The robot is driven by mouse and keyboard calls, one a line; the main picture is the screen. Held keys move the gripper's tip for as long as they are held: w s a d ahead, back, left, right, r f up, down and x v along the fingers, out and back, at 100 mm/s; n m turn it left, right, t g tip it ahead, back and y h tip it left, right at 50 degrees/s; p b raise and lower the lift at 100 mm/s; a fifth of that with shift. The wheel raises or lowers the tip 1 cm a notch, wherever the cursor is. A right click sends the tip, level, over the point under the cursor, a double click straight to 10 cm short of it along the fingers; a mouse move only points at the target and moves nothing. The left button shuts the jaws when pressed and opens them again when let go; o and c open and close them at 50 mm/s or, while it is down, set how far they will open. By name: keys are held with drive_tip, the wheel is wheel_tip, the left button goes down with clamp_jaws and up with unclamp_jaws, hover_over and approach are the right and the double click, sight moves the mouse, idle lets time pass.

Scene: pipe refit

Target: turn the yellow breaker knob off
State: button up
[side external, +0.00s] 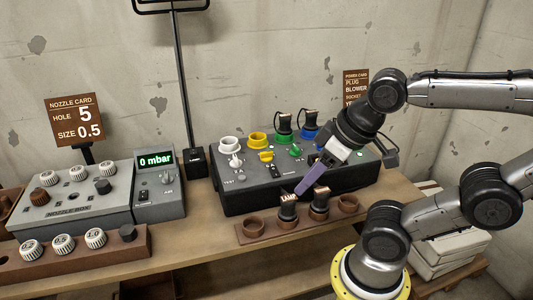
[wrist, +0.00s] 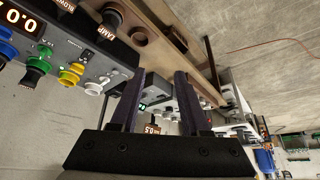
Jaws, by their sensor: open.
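The yellow breaker knob (side external: 266,156) is on the sloped face of the dark power box (side external: 240,196), below the yellow socket (side external: 257,140), in the side external view. It is turned roughly across the panel; its exact setting is too small to read. My gripper (side external: 303,191) is to the right of the knob, over the box's front edge, apart from it. Its purple fingers point down and left. In the wrist view my gripper (wrist: 157,82) is open with nothing between its fingers. Yellow parts (wrist: 70,75) of the box show left of the fingers there.
A white knob (side external: 235,161) and green knob (side external: 295,150) flank the yellow one. Black plugs (side external: 284,121) stand in the back sockets. A brown rack (side external: 270,232) with two plugs stands in front of the box. The nozzle box (side external: 75,205) is at left.

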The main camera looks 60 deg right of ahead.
drive_tip(key=w+r+m+y, duration=0.1)
drive_tip(key=w+r+m, duration=0.65)
drive_tip(key=m, duration=0.25)
drive_tip(key=m+g+y, duration=0.2)
drive_tip(key=m, duration=1.3)
hover_over(266, 152)
drive_tip(key=s+a, duration=0.1)
wheel_tip(266, 152, down, 6)
drive_tip(key=f, duration=0.1)
drive_tip(key=s+d+f+m, duration=0.2)
drive_tip(key=s+d+f, duration=0.1)
drive_tip(key=d+f, duration=0.25)
drive_tip(key=x, duration=1.2)
drive_tip(key=shift+a+f, duration=0.2)
drive_tip(key=shift+a, duration=0.15)
drive_tip(key=shift+c, duration=0.3)
